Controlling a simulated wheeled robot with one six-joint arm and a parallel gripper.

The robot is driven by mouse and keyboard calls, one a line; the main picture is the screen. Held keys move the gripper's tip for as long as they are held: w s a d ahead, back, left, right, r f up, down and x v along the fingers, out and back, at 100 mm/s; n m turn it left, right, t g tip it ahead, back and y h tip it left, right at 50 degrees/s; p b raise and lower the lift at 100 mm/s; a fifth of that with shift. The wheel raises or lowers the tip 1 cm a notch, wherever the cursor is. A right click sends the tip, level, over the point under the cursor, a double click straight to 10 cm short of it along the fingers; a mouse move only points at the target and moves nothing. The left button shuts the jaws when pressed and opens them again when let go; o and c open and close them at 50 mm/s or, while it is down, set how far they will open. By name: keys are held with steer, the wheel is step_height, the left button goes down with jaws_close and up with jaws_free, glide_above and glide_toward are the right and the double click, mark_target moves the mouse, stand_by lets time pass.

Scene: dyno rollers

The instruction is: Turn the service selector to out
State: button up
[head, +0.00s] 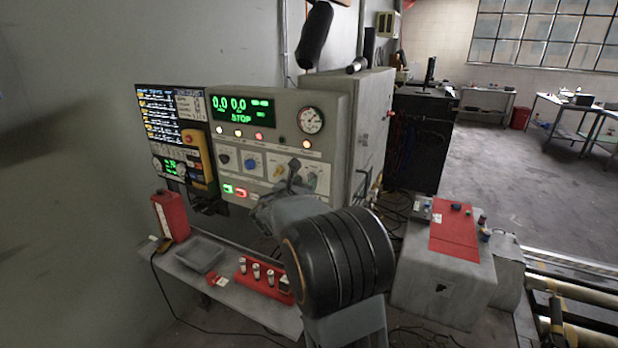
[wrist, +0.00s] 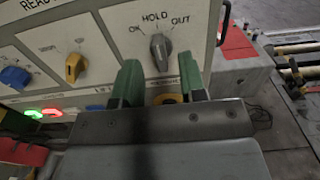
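The service selector (wrist: 160,48) is a grey knob on the pale panel in the wrist view. Marks around it read HOLD above, OUT at the upper right and a short word, perhaps OK or ON, at the upper left. Its pointer appears to face up, near HOLD. My gripper (wrist: 161,82) is open, with green-padded fingers spread below and to either side of the knob, and nothing is held. Whether a finger touches the panel is unclear. In the head view my gripper (head: 293,178) is in front of the panel's lower right, partly covering that area.
A yellow knob (wrist: 74,66) and a blue knob (wrist: 15,77) sit left of the selector. A yellow-orange part (wrist: 168,98) shows between my fingers, partly hidden. A grey shelf (head: 258,315) with a red rack (head: 252,282) lies below; a red-topped box (head: 455,228) stands right.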

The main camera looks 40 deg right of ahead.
mark_target(309, 179)
steer(key=shift+x, duration=1.65)
steer(key=c, duration=0.6)
